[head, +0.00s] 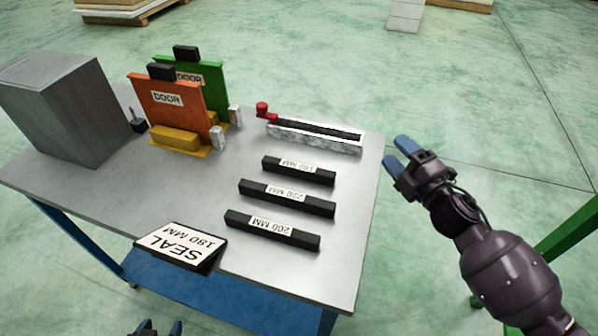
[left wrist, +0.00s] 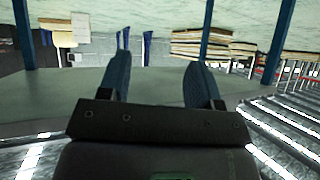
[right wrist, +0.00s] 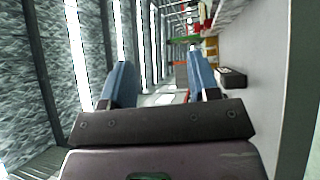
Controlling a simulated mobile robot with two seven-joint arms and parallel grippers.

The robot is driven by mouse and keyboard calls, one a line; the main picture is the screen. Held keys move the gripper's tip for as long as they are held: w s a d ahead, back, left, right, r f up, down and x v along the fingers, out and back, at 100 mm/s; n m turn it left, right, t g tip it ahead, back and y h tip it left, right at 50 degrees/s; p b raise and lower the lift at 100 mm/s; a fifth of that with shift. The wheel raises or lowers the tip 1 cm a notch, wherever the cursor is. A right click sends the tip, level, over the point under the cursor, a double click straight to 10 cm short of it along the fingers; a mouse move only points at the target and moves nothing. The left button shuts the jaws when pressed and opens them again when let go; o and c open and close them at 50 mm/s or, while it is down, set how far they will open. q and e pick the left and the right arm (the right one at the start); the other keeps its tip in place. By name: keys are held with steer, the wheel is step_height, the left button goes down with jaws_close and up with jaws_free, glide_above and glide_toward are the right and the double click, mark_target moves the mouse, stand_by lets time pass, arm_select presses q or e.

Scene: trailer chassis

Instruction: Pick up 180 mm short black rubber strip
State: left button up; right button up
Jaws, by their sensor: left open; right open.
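Three black rubber strips lie side by side on the grey table. The shortest strip (head: 322,178) is the farthest back; its upside-down white label appears to read 180 MM. The 220 MM strip (head: 318,207) is in the middle and the 200 MM strip (head: 303,240) is nearest. My right gripper (head: 399,155) is open and empty, off the table's right edge, right of the short strip. In the right wrist view a black strip end (right wrist: 232,78) shows beyond the right finger. My left gripper (head: 161,328) is open and empty at the bottom edge, before the table.
Behind the strips is a pale fixture with a red handle (head: 262,108). Orange (head: 170,100) and green (head: 215,90) DOOR panels and a grey box (head: 65,105) stand left.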

steer(key=w+a+r+n+g+y, duration=0.2)
steer(key=n+y, duration=0.1)
steer(key=n, duration=0.4)
steer(key=n+g, duration=1)
steer(key=n, duration=1)
glide_toward(331, 174)
steer(key=shift+y, duration=0.3)
steer(key=w+a+f, duration=0.2)
steer(key=a+f, duration=0.1)
steer(key=shift+w+a, duration=0.2)
steer(key=shift+w, duration=0.15)
steer(key=x, duration=0.4)
steer(key=shift+s+a, duration=0.3)
steer(key=shift+a, duration=0.15)
steer(key=shift+w+a+f, duration=0.15)
steer(key=shift+a, duration=0.15)
arm_select(q)
steer(key=shift+w+r, duration=0.1)
steer(key=shift+r, duration=0.05)
